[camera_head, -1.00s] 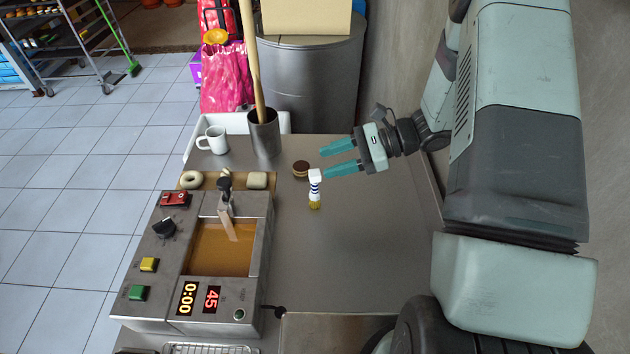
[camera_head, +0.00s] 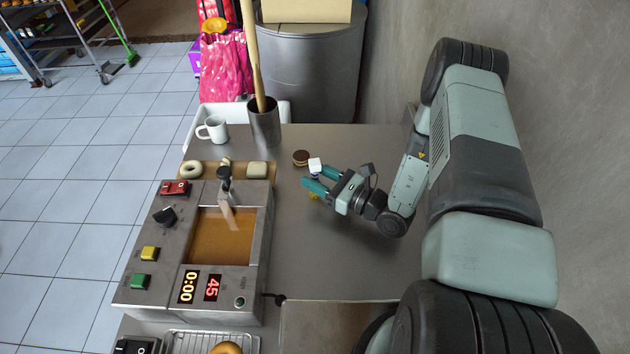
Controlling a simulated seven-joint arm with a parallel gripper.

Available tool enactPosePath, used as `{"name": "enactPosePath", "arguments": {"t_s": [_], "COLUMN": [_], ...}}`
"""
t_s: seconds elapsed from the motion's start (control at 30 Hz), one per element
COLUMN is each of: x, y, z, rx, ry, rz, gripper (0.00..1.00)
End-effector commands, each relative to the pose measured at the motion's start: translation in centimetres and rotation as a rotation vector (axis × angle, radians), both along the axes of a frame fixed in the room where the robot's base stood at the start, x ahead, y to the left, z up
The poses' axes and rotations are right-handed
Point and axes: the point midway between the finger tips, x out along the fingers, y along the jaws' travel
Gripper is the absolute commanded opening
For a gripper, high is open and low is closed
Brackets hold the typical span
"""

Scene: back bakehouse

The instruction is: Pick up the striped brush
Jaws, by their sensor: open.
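The striped brush (camera_head: 315,164) is on the grey metal counter, right of the fryer. Its white end shows above my gripper's fingers, and a bit of its yellow bristle end shows below them. The striped middle is mostly hidden by the fingers. My gripper (camera_head: 311,178) is open, with its teal fingers pointing left at the brush. One finger overlaps the brush in the picture. I cannot tell whether the brush lies between the fingers or beneath them.
A brown and cream sandwich biscuit (camera_head: 301,158) lies close behind the brush. The fryer (camera_head: 257,262) with brown oil stands to the left. A metal pot (camera_head: 264,128) with a wooden stick and a white mug (camera_head: 213,130) stand farther back. The counter (camera_head: 330,255) is clear in front.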

Motion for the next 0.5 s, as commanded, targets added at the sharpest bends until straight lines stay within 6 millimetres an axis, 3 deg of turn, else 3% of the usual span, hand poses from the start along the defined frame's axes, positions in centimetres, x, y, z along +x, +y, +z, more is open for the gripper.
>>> {"name": "enactPosePath", "arguments": {"t_s": [0.37, 0.5], "x": [0.51, 0.49], "y": [0.8, 0.79], "z": [0.04, 0.04], "rx": [0.0, 0.0], "ry": [0.0, 0.0], "rz": [0.001, 0.001], "gripper": [0.46, 0.25]}}
